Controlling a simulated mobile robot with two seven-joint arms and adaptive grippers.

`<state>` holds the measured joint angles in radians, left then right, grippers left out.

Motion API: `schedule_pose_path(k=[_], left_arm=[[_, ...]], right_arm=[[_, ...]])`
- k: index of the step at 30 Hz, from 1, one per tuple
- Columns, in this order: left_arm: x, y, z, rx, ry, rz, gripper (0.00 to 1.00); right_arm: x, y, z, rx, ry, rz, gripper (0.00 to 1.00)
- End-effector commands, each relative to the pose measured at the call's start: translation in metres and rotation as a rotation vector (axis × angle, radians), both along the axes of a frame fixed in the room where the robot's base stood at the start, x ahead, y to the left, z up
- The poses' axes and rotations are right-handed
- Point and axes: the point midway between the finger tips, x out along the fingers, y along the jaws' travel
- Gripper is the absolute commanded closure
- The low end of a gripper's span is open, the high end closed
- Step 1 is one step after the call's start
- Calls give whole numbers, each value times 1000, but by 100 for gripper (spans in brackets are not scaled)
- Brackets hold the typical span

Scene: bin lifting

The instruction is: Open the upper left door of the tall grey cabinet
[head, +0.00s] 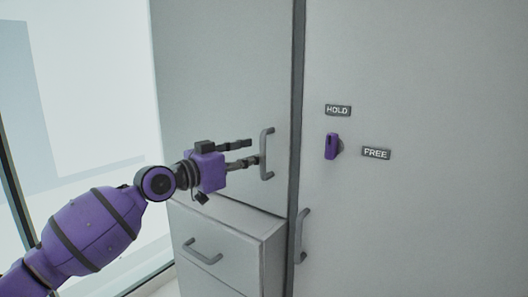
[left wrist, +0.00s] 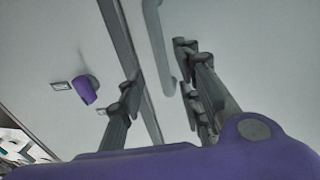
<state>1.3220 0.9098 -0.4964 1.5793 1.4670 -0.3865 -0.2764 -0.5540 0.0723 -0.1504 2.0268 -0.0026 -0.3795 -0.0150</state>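The upper left door (head: 215,70) of the grey cabinet is a flat panel that looks closed. Its vertical bar handle (head: 267,153) sits near its right edge. My left gripper (head: 252,152) is at this handle with its fingers apart. In the left wrist view, the handle (left wrist: 157,40) shows between the two spread fingers (left wrist: 155,68), with visible gaps on both sides. I cannot tell whether a finger touches it. My right gripper is not in view.
A grey drawer-like front (head: 222,262) with its own handle (head: 202,252) juts out below the door. The right panel (head: 430,80) has a purple knob (head: 331,146), upright below the HOLD label (head: 338,110), with a FREE label (head: 376,153) to its right. Another handle (head: 302,235) is lower.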

Motion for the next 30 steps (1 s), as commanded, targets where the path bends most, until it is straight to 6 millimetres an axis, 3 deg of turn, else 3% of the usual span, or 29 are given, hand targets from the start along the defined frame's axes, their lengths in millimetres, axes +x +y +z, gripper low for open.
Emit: schedule_pose_path(k=[3,8,19,27,30], left_arm=[[14,-16,2,-1,-1,-1,68],[27,-30,1,-2,1,0,68],[32,-35,-1,1,0,1,68],[32,-35,-1,1,0,1,100],[32,-35,-1,1,0,1,100]], right_arm=[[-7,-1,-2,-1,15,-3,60],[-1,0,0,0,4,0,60],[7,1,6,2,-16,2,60],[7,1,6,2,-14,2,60],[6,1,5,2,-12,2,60]])
